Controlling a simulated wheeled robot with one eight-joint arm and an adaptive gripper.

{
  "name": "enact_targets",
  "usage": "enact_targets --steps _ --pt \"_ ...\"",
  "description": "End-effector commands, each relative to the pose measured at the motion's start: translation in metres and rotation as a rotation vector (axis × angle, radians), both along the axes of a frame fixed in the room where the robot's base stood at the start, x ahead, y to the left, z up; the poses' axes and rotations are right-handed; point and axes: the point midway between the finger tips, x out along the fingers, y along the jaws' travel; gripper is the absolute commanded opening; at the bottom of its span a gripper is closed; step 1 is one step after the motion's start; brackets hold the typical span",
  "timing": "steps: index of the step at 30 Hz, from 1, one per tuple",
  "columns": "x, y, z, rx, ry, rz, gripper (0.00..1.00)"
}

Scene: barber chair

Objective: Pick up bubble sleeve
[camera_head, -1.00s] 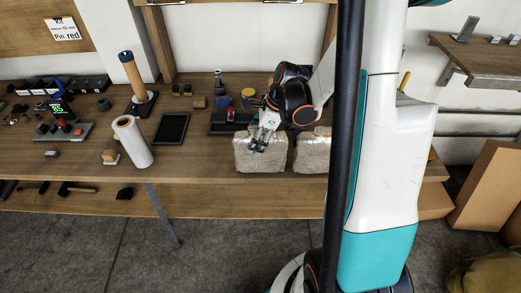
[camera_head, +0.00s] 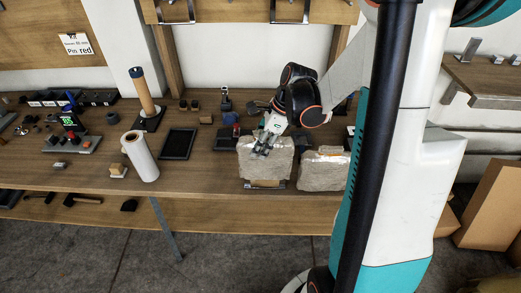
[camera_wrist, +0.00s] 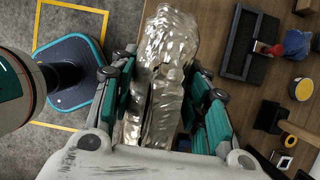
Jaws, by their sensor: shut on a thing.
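A clear, wrinkled bubble sleeve (camera_head: 262,162) is at the front edge of the workbench in the head view, left of a second, similar sleeve (camera_head: 323,172). My gripper (camera_head: 262,147) is shut on the top of the left sleeve and holds it a little above the bench top. In the wrist view the silvery sleeve (camera_wrist: 168,40) sits between the two fingers of my gripper (camera_wrist: 158,85). The fingers hide part of its sides.
The workbench (camera_head: 215,168) also bears a white roll (camera_head: 140,157), a black tray (camera_head: 178,144) and an upright wooden handle on a stand (camera_head: 144,93). A dark tray with small items (camera_wrist: 248,45) lies near the sleeve. Open floor (camera_head: 90,255) lies in front.

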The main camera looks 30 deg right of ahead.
Motion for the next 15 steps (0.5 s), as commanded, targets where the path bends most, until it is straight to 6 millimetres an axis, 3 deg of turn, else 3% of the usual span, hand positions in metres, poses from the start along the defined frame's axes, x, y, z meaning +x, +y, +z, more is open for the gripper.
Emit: enact_targets --steps 3,15 --pt "0.0 0.0 0.026 0.0 0.0 0.0 0.24" --pt "0.0 0.0 0.095 0.0 0.0 0.0 0.24"
